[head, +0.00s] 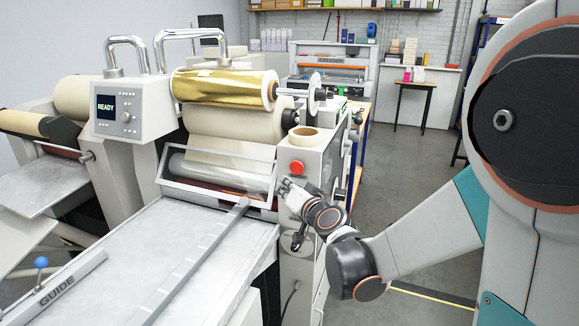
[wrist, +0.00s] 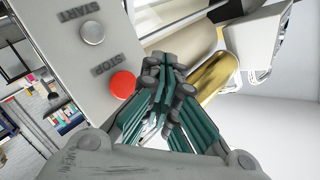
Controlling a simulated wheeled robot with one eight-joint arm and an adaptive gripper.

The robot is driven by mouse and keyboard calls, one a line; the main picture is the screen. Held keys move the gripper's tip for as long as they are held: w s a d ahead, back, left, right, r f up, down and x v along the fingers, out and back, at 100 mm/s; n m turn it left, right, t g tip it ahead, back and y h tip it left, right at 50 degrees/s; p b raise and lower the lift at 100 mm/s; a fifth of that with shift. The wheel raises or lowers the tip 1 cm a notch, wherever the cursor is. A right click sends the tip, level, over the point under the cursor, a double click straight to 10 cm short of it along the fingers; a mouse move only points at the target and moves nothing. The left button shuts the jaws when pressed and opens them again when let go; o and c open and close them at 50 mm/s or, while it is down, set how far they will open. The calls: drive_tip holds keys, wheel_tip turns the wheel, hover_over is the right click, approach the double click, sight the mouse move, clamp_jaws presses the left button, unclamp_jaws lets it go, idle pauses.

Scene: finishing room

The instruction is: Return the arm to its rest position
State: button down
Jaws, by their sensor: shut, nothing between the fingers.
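My gripper (head: 287,186) is at the right front of the laminating machine, close to its side panel and just below the red stop button (head: 297,167). In the wrist view my gripper (wrist: 170,75) shows its dark fingers together, with nothing between them. The red stop button (wrist: 123,84) and a grey start button (wrist: 92,33) are on the panel to the left of the fingers. My arm reaches out from the right side of the head view. Whether the fingertips touch the machine, I cannot tell.
The machine has a gold foil roll (head: 222,87), a clear guard (head: 215,175) and a flat feed table (head: 130,255). A control box (head: 130,110) reads READY. A tape roll (head: 305,136) sits on the side panel's top. The grey floor (head: 410,200) between machine and my arm is open.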

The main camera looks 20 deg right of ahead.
drive_tip(key=s+f+n+g+h+b, duration=0.1)
drive_tip(key=s+f+n+g, duration=0.1)
drive_tip(key=s, duration=1.4)
drive_tip(key=s+d+f+n+g+h+b, duration=0.1)
drive_tip(key=s+g, duration=0.6)
drive_tip(key=s, duration=0.8)
wheel_tip(320, 180, down, 4)
drive_tip(key=shift+s+r+n+h+b, duration=0.3)
drive_tip(key=shift+s+n+b, duration=0.15)
drive_tip(key=shift+n, duration=0.75)
